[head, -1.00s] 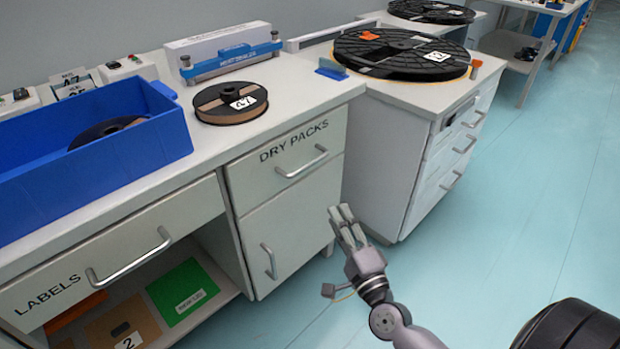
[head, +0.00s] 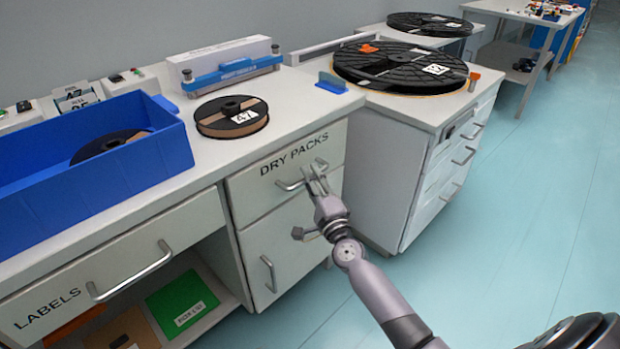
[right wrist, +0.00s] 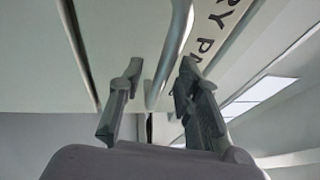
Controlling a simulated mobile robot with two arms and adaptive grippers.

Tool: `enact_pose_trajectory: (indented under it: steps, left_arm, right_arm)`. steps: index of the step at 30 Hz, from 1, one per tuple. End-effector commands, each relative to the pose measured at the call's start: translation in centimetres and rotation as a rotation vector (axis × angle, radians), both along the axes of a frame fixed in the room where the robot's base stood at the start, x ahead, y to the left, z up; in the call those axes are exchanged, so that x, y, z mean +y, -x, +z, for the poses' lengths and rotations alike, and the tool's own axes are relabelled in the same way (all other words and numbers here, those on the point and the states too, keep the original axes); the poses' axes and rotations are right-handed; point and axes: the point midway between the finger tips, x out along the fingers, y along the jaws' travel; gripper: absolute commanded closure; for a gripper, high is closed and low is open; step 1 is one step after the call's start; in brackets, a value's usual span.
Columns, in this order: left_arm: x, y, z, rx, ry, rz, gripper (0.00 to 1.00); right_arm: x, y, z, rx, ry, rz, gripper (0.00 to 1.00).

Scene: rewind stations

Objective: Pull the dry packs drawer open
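The dry packs drawer (head: 250,190) is the upper right drawer of the white counter, marked DRY PACKS, and it looks shut. Its bar handle (head: 288,185) is partly hidden behind my right gripper (head: 315,172), which is at the handle's right part. In the right wrist view, the two fingers of my right gripper (right wrist: 160,72) are spread apart. The handle (right wrist: 178,45) runs between the fingertips there, and no firm grip on it shows. My left gripper is not in view.
The LABELS drawer (head: 110,265) is at left, above an open shelf. A cabinet door (head: 285,240) is below the dry packs drawer. A white cabinet with drawers (head: 385,165) stands close at right, carrying a large black reel (head: 400,65). The blue floor at right is free.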

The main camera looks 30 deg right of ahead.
Motion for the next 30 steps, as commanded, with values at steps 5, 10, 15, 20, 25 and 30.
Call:
enact_pose_trajectory:
  steps: [5,10,15,20,25,30]
  left_arm:
    - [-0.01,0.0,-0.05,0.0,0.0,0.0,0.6]
    - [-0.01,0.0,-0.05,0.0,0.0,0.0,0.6]
    - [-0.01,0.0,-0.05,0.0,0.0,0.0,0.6]
    - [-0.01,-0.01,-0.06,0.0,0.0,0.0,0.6]
    - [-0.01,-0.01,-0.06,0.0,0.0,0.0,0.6]
    - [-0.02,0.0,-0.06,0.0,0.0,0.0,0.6]
  right_arm:
    - [-0.03,-0.75,0.13,0.001,-0.001,0.001,0.69]
    - [-0.05,-0.77,0.14,0.001,-0.001,0.0,0.69]
    - [-0.05,-0.74,0.15,0.0,-0.001,0.0,0.77]
    - [-0.05,-0.73,0.16,0.0,-0.001,0.0,0.87]
    - [-0.06,-0.72,0.14,0.0,0.0,0.0,0.99]
    - [-0.06,-0.72,0.12,0.001,-0.001,0.0,1.0]
